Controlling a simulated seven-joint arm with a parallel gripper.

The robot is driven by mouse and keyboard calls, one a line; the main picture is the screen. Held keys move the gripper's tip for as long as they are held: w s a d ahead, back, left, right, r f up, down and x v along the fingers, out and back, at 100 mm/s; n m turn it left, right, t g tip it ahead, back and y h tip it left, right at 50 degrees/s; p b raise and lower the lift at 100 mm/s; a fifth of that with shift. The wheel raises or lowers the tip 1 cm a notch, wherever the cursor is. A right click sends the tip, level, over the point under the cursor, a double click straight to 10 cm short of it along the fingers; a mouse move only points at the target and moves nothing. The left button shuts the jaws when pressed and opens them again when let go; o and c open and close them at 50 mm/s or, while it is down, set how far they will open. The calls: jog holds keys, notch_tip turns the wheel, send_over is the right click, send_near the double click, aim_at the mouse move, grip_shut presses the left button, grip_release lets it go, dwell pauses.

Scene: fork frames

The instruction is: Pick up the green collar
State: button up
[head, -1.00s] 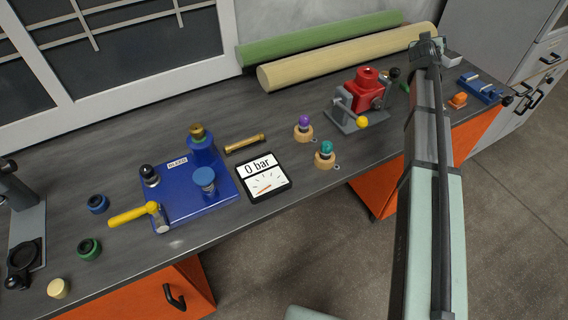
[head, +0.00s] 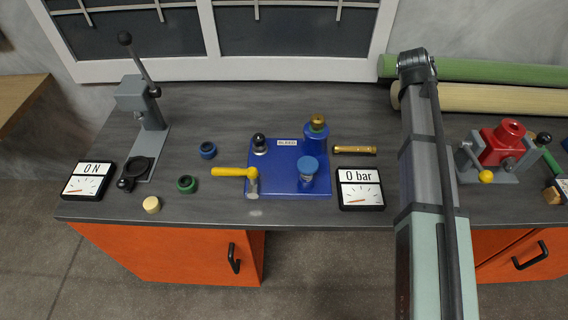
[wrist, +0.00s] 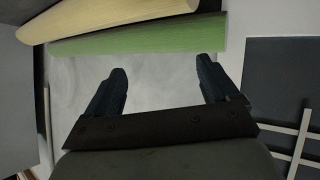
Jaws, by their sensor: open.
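The green collar (head: 187,184) is a short dark-green ring with a dark centre. It lies on the grey bench top in the head view, left of the yellow-handled lever and near the front edge. My gripper shows in the wrist view (wrist: 163,85) with its two dark fingers wide apart and nothing between them. It faces the wall and the rolled tubes, and the collar is not in that view. In the head view my arm rises at the right, far from the collar, and the gripper's fingers cannot be seen there.
A blue ring (head: 208,150) and a cream disc (head: 152,204) lie near the collar. A grey lever press (head: 150,115) stands to its left. A blue bleed block (head: 290,182) with a yellow handle (head: 228,172) is on its right.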

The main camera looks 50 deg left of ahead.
jog(key=s+a+f+n+g+y, duration=0.1)
jog(key=s+a+f+g, duration=0.15)
jog(key=s+a, duration=1.4)
jog(key=n+g+h, duration=0.1)
jog(key=n+g, duration=0.4)
jog(key=g, duration=0.2)
send_near(185, 182)
jog(key=x, duration=0.3)
jog(key=shift+w+a+f, duration=0.1)
jog(key=shift+w+a, duration=0.15)
jog(key=shift+w, duration=0.05)
jog(key=shift+x, duration=2.6)
jog(key=shift+s+d, duration=0.15)
jog(key=shift+d, duration=0.05)
jog(key=c, duration=1.4)
